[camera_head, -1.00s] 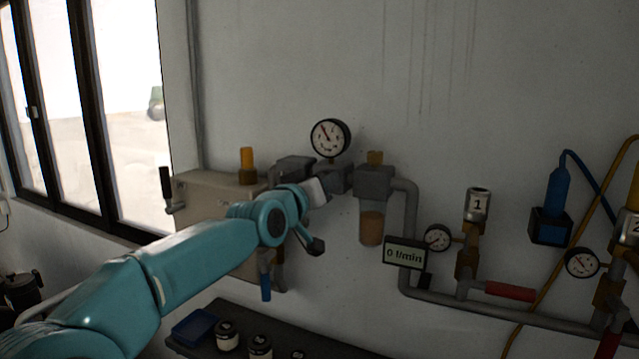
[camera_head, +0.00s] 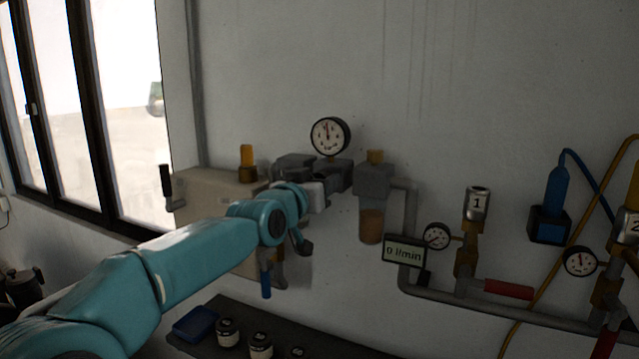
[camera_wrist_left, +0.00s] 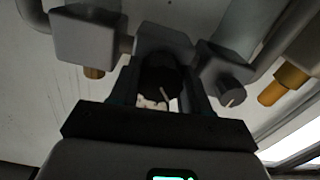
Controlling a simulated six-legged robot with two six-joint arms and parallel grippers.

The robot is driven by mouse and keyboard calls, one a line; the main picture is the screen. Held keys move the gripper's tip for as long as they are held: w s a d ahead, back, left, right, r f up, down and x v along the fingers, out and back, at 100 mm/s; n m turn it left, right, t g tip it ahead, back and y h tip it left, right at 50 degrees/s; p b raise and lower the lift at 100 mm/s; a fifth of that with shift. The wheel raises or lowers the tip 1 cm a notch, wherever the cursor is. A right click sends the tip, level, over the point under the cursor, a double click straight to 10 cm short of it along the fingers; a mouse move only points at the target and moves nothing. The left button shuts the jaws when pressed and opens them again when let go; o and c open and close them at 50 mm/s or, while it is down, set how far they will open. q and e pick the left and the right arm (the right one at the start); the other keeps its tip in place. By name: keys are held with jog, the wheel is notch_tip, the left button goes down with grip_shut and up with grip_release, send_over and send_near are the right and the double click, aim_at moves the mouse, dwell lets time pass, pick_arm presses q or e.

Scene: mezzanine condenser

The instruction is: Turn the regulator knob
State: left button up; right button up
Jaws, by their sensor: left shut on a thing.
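The regulator block (camera_head: 336,173) is on the wall under a round pressure gauge (camera_head: 330,136). Its dark round knob (camera_wrist_left: 160,76) shows between my fingers in the wrist view, which appears upside down; in the head view my gripper hides it. My left gripper (camera_head: 322,194) reaches in from the left and is shut on this knob. The gauge needle points nearly straight up. A second dark knob (camera_wrist_left: 231,93) with a white line sits beside my fingers, on the adjoining block, and is not held. My right gripper is not in view.
A filter block (camera_head: 374,182) with a brown bowl adjoins on the right, above the display (camera_head: 404,252) reading 0 l/min. A beige box (camera_head: 215,200) is at left. A dark shelf (camera_head: 300,345) with jars and a blue tray (camera_head: 195,324) lies below.

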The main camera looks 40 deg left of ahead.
pick_arm(q)
jog(key=o, duration=1)
jog(key=shift+o, duration=0.2)
jog(key=b+v, duration=0.1)
jog(key=v, duration=1.5)
jog(key=shift+s, duration=0.2)
